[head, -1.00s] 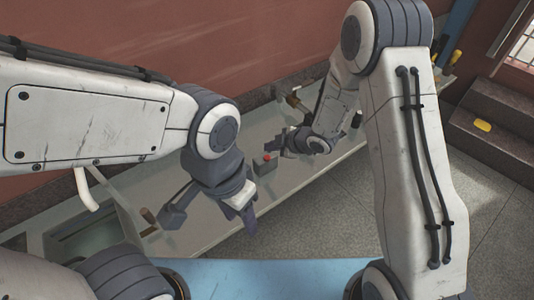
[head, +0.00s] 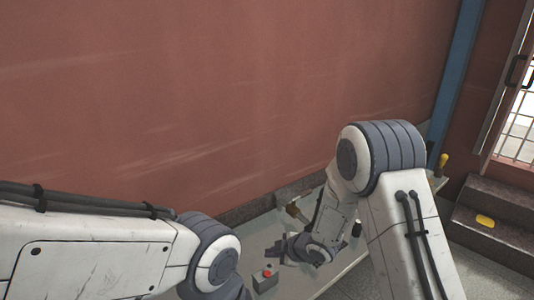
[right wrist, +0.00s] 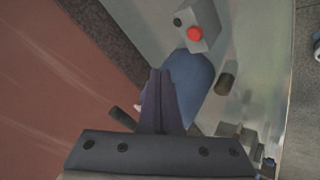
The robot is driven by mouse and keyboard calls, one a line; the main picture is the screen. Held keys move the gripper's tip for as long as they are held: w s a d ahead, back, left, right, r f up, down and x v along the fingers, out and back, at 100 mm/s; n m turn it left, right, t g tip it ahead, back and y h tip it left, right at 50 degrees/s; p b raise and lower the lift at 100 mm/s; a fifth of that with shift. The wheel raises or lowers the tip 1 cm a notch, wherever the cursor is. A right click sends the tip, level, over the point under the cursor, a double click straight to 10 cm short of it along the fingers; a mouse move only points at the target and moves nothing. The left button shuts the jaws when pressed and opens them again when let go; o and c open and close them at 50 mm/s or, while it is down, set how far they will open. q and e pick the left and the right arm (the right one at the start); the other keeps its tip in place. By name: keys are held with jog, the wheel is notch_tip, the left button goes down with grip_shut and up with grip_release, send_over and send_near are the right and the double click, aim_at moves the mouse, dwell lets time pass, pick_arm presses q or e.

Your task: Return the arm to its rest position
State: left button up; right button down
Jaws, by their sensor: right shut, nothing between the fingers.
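My right arm reaches over the bench (head: 335,268) in the head view. My right gripper (head: 278,250) is small there, low over the bench beside a grey box with a red button (head: 265,280). In the right wrist view my right gripper (right wrist: 158,85) has its dark fingers together, with nothing between them. The button box (right wrist: 198,28) is beyond the fingertips, apart from them. My left arm enters from the left in the head view; its gripper is below the picture edge and hidden.
A red wall (head: 230,100) stands close behind the bench. In the right wrist view a blue rounded object (right wrist: 196,88) and a dark cylinder (right wrist: 227,84) are near the fingers. Dark steps (head: 500,205) with a yellow item (head: 485,221) are at the right.

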jog(key=s+d+r+m+g+h+p, duration=0.1)
jog(key=s+r+m+h+p, duration=0.2)
jog(key=r, duration=0.4)
jog(key=s+r+m+h, duration=0.1)
jog(key=s+r+m, duration=0.1)
jog(key=s+r, duration=0.4)
jog(key=s+d+r+m+g+p, duration=0.1)
jog(key=s+r+m+g, duration=0.1)
jog(key=s, duration=0.9)
jog(key=s+d+r+m+g+h+p, duration=0.1)
jog(key=s+r+m+g, duration=0.2)
jog(key=s+r, duration=0.3)
jog(key=s, duration=0.5)
jog(key=shift+s+d+r+m, duration=0.2)
jog(key=shift+s+r+m, duration=0.05)
jog(key=shift+r+m, duration=0.15)
jog(key=shift+d, duration=0.1)
